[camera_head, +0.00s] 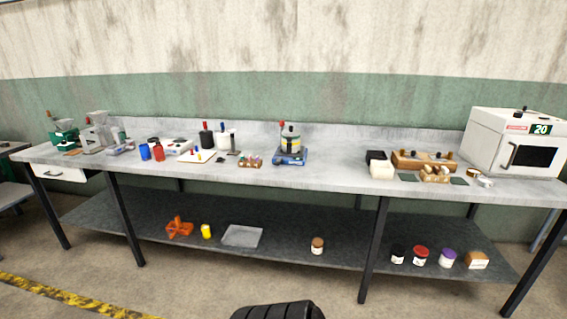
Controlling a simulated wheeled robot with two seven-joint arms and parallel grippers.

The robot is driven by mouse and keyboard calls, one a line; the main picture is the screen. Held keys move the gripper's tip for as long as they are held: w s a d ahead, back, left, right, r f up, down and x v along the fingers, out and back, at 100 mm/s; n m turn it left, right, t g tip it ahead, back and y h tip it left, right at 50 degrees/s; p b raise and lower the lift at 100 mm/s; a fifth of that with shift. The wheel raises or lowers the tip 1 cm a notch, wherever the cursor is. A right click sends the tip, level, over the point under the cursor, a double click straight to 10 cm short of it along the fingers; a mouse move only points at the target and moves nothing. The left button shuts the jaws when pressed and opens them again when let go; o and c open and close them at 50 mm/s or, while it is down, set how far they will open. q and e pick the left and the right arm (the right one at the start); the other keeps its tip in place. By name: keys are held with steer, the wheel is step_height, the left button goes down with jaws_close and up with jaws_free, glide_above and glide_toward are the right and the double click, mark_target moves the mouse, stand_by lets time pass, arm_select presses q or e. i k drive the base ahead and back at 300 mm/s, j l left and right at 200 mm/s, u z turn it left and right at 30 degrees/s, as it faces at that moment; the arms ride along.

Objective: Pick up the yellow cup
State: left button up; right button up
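The yellow cup (206,231) stands upright on the lower shelf (335,245) of the long workbench, left of the middle. An orange wire-like holder (179,228) is just to its left and a grey tray (242,236) is to its right. Neither of my grippers shows in the head view. Nothing touches the cup from what I can see.
The bench top (330,174) above the shelf holds several small items. A blue device (290,152) stands mid-bench and a white oven (515,142) at the right. Several jars (420,256) stand on the shelf's right side. Black bench legs (126,220) flank the shelf. Floor in front is clear.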

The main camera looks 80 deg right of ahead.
mark_target(207, 233)
steer(key=z, duration=0.45)
steer(key=i+j+z, duration=0.1)
steer(key=z, duration=0.4)
steer(key=i+z, duration=0.1)
steer(key=z, duration=0.35)
steer(key=j+z, duration=0.1)
steer(key=z, duration=0.35)
steer(key=j+z, duration=0.1)
steer(key=z, duration=1.7)
steer(key=u, duration=1.45)
